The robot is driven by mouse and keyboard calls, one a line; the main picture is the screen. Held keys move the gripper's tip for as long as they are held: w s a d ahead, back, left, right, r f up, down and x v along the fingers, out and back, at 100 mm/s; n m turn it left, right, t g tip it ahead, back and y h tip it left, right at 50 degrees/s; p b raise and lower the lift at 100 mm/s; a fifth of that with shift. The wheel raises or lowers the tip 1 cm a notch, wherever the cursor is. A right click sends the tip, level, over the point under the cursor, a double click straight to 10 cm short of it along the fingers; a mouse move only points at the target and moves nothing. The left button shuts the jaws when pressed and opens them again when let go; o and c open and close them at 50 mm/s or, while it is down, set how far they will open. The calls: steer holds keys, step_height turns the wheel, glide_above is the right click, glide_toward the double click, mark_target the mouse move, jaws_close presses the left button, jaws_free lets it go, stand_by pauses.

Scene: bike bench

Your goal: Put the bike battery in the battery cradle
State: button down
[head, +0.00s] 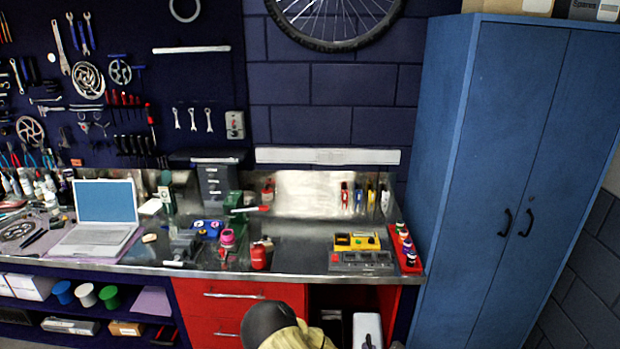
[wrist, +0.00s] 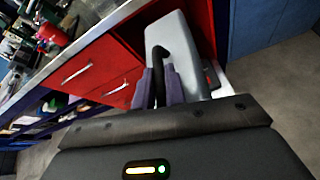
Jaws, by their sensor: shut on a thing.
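The bike battery, a pale grey box (wrist: 178,50) with a black handle (wrist: 157,62), is in the wrist view. It lies at an angle at the opening of the red compartment under the bench. My gripper (wrist: 160,84) is shut on the handle, with one purple-grey finger on each side. The battery's near end is hidden behind the gripper. In the head view, a pale box (head: 367,328) in the compartment appears to be the same battery. I cannot identify the battery cradle with certainty; a dark grey tray-like unit (head: 362,262) lies at the bench's front edge.
Red drawers (head: 232,310) are left of the compartment and a tall blue cabinet (head: 495,150) stands to its right. On the bench are a yellow device (head: 357,241), a red rack of small bottles (head: 406,248) and a laptop (head: 100,220). Open floor (wrist: 280,110) shows at the right.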

steer(key=shift+s, duration=0.25)
steer(key=s+f, duration=0.4)
steer(key=shift+a+f, duration=0.1)
steer(key=shift+f, duration=0.2)
steer(key=shift+s+f, duration=0.15)
steer(key=shift+f, duration=0.05)
